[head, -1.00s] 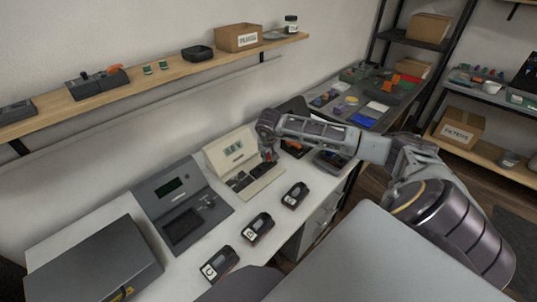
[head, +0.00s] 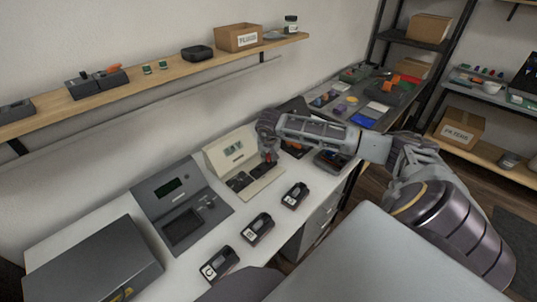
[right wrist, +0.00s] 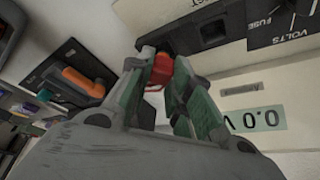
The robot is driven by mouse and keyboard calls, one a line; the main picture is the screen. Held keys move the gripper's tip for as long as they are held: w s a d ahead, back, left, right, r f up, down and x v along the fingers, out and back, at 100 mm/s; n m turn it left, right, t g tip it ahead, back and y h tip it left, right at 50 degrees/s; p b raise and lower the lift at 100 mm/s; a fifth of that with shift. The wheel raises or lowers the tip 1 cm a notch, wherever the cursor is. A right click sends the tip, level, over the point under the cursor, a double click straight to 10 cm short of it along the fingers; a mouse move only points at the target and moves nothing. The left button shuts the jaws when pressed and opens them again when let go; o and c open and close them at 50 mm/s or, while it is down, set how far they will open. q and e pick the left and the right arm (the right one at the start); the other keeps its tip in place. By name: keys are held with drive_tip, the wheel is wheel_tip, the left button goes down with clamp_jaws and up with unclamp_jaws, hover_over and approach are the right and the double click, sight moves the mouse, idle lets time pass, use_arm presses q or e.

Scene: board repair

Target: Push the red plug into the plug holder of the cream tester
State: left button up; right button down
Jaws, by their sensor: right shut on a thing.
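The cream tester (head: 243,181) stands on the white workbench, and its display (right wrist: 252,118) reads 0.0 V in the right wrist view. My right gripper (head: 268,155) is at the tester's right side, pointing down. In the right wrist view my right gripper (right wrist: 155,98) is shut on the red plug (right wrist: 161,72), between its green-padded fingers. The plug's far end is at a dark block (right wrist: 158,42) on the tester, which looks like the plug holder. I cannot tell how deep the plug sits. My left gripper is not in view.
A dark grey device (head: 178,203) stands left of the tester, with a grey case (head: 92,268) further left. Several black labelled modules (head: 257,228) lie in front. An orange-handled tool (right wrist: 82,82) lies in a dark tray beside the gripper.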

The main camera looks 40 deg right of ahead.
drive_tip(key=shift+f+b, duration=1)
drive_tip(key=shift+b, duration=0.05)
idle(2.5)
drive_tip(key=c, duration=0.9)
unclamp_jaws()
drive_tip(key=shift+c, duration=0.2)
drive_tip(key=shift+r+p, duration=0.75)
drive_tip(key=shift+r, duration=0.8)
idle(0.4)
drive_tip(key=shift+r, duration=0.1)
drive_tip(key=shift+r+p, duration=1.7)
drive_tip(key=shift+r, duration=1.2)
